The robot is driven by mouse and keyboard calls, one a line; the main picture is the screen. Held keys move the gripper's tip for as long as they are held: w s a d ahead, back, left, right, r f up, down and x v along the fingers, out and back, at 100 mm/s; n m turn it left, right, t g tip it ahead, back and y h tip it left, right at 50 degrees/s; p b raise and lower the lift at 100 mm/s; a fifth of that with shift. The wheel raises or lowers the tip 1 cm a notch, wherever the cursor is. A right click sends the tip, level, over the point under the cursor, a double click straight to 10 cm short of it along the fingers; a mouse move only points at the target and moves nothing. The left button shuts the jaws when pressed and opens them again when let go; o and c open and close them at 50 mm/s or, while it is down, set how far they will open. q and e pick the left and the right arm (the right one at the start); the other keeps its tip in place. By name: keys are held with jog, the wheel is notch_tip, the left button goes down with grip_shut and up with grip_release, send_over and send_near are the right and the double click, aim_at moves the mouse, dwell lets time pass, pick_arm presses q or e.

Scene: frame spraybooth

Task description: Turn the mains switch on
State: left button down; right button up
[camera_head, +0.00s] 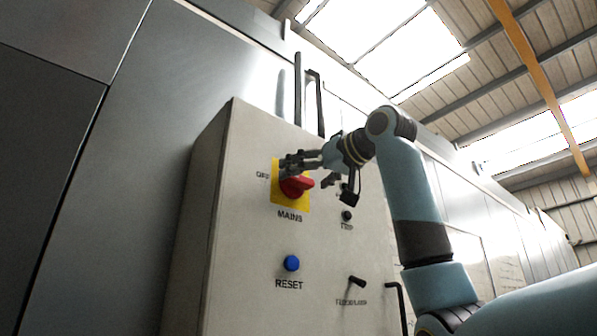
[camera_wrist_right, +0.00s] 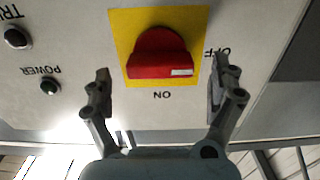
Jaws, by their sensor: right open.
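The mains switch is a red rotary knob (camera_head: 296,187) on a yellow plate (camera_head: 276,196), on the front of a pale control box above the MAINS label. In the right wrist view, which is upside down, the red knob (camera_wrist_right: 158,50) lies crosswise, with its white mark at the end towards OFF. ON is printed beside the plate's lower edge there. My right gripper (camera_head: 306,169) is open in front of the switch and partly covers it. In the wrist view its fingers (camera_wrist_right: 161,72) stand apart on either side of the knob, with visible gaps. My left gripper is not in view.
Below the switch are a blue RESET button (camera_head: 292,263) and a black lever (camera_head: 357,282). A black TRIP knob or lamp (camera_head: 347,216) is to the right. A small POWER fitting (camera_wrist_right: 49,87) shows in the wrist view. A dark bent handle (camera_head: 399,300) is at lower right.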

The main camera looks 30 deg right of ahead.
aim_at(303, 178)
jog(key=shift+w+a+p, duration=0.1)
jog(key=shift+w+p, duration=0.35)
jog(key=shift+w, duration=1.05)
jog(key=c, duration=1.2)
